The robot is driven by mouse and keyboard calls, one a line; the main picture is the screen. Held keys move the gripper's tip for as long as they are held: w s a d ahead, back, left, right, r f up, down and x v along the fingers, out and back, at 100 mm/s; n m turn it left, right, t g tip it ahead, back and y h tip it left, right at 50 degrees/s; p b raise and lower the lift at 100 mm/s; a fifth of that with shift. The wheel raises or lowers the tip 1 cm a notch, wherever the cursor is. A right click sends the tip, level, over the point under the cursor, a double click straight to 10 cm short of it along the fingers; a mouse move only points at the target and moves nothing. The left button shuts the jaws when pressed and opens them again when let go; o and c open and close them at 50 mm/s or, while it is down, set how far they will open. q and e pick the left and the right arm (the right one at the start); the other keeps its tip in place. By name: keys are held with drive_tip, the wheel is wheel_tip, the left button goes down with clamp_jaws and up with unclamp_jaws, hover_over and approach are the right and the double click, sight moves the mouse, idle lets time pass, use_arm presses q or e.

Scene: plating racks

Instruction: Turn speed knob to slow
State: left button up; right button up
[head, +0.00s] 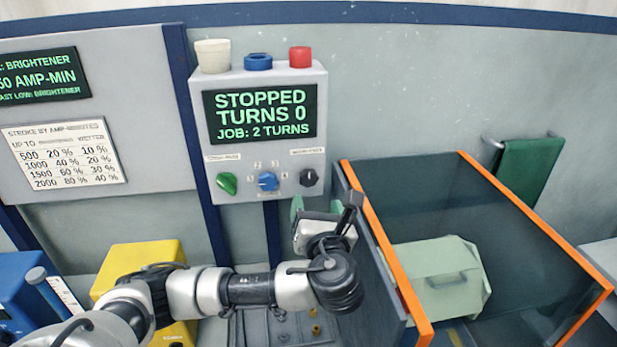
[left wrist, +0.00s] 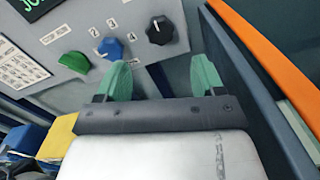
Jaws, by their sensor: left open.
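A grey control box (head: 268,85) on the wall carries a green knob (head: 227,183), a blue knob (head: 268,181) with numbers around it, and a black knob (head: 309,177). The small labels are too blurred to tell which knob is for speed. In the left wrist view, the green knob (left wrist: 75,62), blue knob (left wrist: 111,48) and black knob (left wrist: 159,30) lie beyond the fingertips. My left gripper (head: 325,209) is below the black knob, apart from it. Its green-tipped fingers (left wrist: 162,78) are open and empty. My right gripper is out of view.
The box's screen (head: 260,114) reads "STOPPED TURNS 0 JOB: 2 TURNS". A white, a blue and a red piece sit on top of the box. An orange-rimmed tank (head: 390,250) stands close right of my left gripper. A yellow box (head: 140,258) stands behind my left arm.

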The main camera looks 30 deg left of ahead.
sight(309, 182)
use_arm(q)
drive_tip(key=p+x, duration=0.2)
drive_tip(key=x, duration=0.5)
drive_tip(key=shift+w+a, duration=0.2)
drive_tip(key=shift+a, duration=0.05)
drive_tip(key=shift+w+a, duration=0.3)
drive_tip(key=shift+w, duration=0.2)
drive_tip(key=c, duration=0.9)
